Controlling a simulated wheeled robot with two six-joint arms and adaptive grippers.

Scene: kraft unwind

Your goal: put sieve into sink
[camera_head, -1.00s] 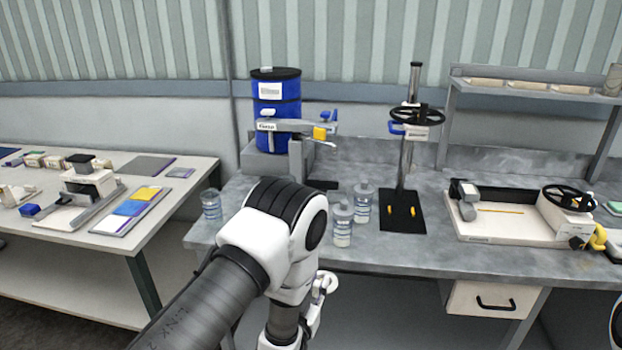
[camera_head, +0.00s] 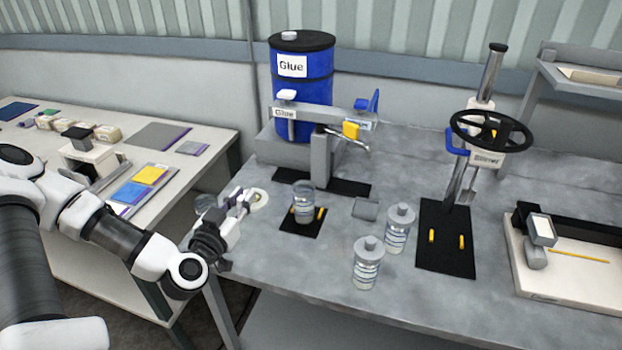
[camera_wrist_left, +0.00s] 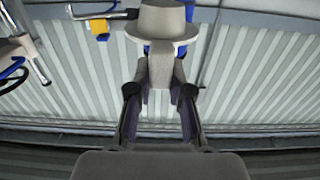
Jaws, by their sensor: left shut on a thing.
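No sieve and no sink show in either view. My left gripper (camera_head: 250,203) is at the left end of the grey worktop in the head view. It is shut on a grey lid-like piece (camera_wrist_left: 163,28) with a wide round flange, which fills the top middle of the left wrist view. In the head view this piece shows as a small pale disc (camera_head: 262,199). A clear open jar (camera_head: 303,205) stands upright on a black mat right of the gripper. My right gripper is out of view.
A blue glue drum (camera_head: 303,88) with a dispenser arm (camera_head: 320,117) stands behind the jar. Two lidded jars (camera_head: 397,232) (camera_head: 367,266) stand near the front edge. A small grey block (camera_head: 365,208) lies between.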

